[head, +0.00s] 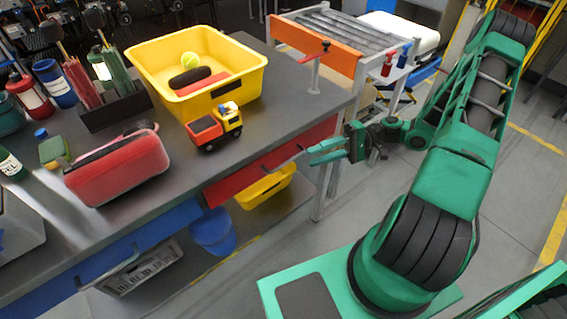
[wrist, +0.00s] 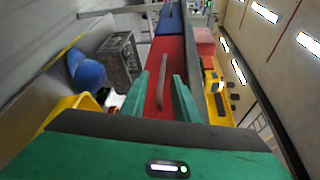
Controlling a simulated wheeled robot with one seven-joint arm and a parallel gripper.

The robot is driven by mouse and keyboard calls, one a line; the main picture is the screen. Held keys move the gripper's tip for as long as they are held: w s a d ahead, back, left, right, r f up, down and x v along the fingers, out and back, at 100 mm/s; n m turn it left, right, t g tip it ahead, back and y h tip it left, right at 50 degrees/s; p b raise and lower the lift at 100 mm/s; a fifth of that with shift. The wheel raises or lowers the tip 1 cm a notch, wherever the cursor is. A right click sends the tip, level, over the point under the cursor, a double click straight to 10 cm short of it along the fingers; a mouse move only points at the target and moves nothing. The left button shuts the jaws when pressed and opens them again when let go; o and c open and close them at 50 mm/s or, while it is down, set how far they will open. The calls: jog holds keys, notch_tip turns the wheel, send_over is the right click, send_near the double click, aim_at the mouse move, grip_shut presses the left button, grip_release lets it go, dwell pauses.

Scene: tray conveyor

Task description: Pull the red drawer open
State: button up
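The red drawer (head: 240,177) is in the front of the grey workbench, and its front looks flush with the bench. Its grey bar handle (head: 284,161) stands out from the drawer front. My green gripper (head: 311,153) is at the right end of the handle, with its fingers apart. In the wrist view the red drawer front (wrist: 172,60) lies ahead. The handle (wrist: 163,84) shows between the two open fingers (wrist: 160,88), with a visible gap on both sides. I cannot tell how far the fingertips reach past the bar.
A blue drawer (head: 150,237) is left of the red one. On the bench (head: 280,107) stand a yellow bin (head: 150,62), a toy truck (head: 215,127) and a red case (head: 118,168). Below are a yellow bin (head: 264,188), blue bucket (head: 212,232) and grey crate (head: 146,270).

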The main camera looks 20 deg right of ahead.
aim_at(285, 164)
jog(key=a, duration=0.7)
jog(key=w+a+f, duration=0.1)
jog(key=a, duration=0.2)
jog(key=shift+a, duration=0.35)
grip_shut()
